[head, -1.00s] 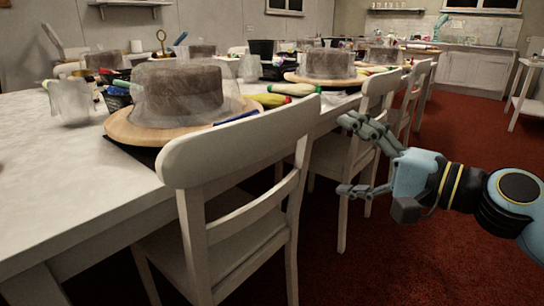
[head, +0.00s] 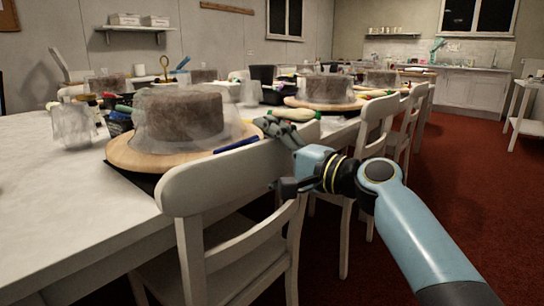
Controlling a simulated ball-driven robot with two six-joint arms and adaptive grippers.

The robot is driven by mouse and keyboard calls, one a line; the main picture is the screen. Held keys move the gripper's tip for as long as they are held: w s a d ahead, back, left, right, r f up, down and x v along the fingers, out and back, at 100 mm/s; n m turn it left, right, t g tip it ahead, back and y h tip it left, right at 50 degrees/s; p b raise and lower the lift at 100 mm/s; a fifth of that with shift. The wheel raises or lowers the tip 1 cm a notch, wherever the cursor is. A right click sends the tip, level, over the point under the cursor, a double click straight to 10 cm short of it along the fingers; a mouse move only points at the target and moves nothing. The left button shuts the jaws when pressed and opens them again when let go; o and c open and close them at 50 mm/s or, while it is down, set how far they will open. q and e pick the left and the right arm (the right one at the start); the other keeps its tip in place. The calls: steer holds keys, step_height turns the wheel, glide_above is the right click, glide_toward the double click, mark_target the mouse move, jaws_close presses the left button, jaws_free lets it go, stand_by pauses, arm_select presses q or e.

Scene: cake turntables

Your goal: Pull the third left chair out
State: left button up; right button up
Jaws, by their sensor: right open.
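A row of white wooden chairs stands along the right side of the long table. The nearest chair (head: 205,190) fills the lower middle, its seat partly under the table edge. A second chair (head: 378,112) stands behind it, with another chair (head: 411,103) and more beyond, partly overlapping. I cannot tell which is the third left chair. My right gripper (head: 272,157) is open at the right end of the nearest chair's top rail, fingers pointing left. It overlaps the rail; contact is not clear. My left gripper is not in view.
The white table (head: 60,190) holds cakes under clear covers on round wooden turntables (head: 150,158), piping bags and tubs. Red carpet (head: 460,190) is open on the right. A white side table (head: 525,125) stands at the far right, and cabinets (head: 470,88) line the back.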

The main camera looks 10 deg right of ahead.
steer(key=shift+a, duration=0.1)
steer(key=c, duration=1.7)
steer(key=shift+c, duration=0.3)
